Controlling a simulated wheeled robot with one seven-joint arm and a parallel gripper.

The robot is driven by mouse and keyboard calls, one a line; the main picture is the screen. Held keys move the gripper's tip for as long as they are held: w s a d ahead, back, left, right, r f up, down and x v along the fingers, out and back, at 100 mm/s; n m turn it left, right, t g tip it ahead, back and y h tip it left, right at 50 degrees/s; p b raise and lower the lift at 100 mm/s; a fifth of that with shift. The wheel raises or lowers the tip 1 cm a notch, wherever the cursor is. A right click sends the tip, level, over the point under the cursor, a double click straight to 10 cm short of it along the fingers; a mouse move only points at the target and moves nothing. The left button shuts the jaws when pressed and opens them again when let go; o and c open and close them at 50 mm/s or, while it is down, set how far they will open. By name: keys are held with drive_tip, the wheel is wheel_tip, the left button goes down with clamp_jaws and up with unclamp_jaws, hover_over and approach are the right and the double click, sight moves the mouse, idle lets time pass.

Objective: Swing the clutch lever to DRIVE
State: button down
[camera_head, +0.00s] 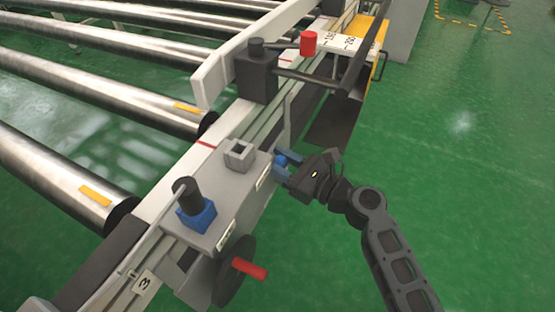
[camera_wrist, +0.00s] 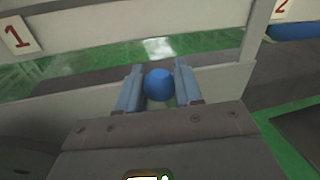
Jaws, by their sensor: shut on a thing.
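The clutch lever shows as a blue ball knob (camera_head: 281,160) at the right side of the grey control box (camera_head: 226,190) in the head view. The blue knob also shows in the wrist view (camera_wrist: 159,84). My gripper (camera_head: 284,163) reaches in from the right, and its two blue-grey fingers stand on either side of the knob. In the wrist view my gripper (camera_wrist: 157,80) is shut on the knob. The lever's shaft is hidden behind the knob and fingers. I cannot read a DRIVE mark; the small white labels on the box are too small.
A black handwheel with a red handle (camera_head: 249,268) sits at the box's near end. A black post on a blue block (camera_head: 196,212) and a square grey socket (camera_head: 239,155) stand on top. Steel rollers (camera_head: 100,95) lie left. Green floor (camera_head: 470,190) is clear right.

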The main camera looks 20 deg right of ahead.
drive_tip(key=w+d+m+g+p, duration=0.1)
drive_tip(key=w+d+m+p, duration=0.7)
drive_tip(key=d+p, duration=0.2)
drive_tip(key=shift+w+d+f+g+p, duration=0.2)
drive_tip(key=shift+w+f+g+p, duration=0.1)
drive_tip(key=shift+g+p, duration=0.1)
drive_tip(key=c, duration=0.8)
unclamp_jaws()
drive_tip(key=shift+o, duration=0.2)
drive_tip(key=p+v, duration=0.1)
drive_tip(key=v, duration=0.6)
drive_tip(key=shift+s+d+p, duration=0.2)
drive_tip(key=shift+s+p, duration=0.1)
drive_tip(key=shift+p, duration=0.05)
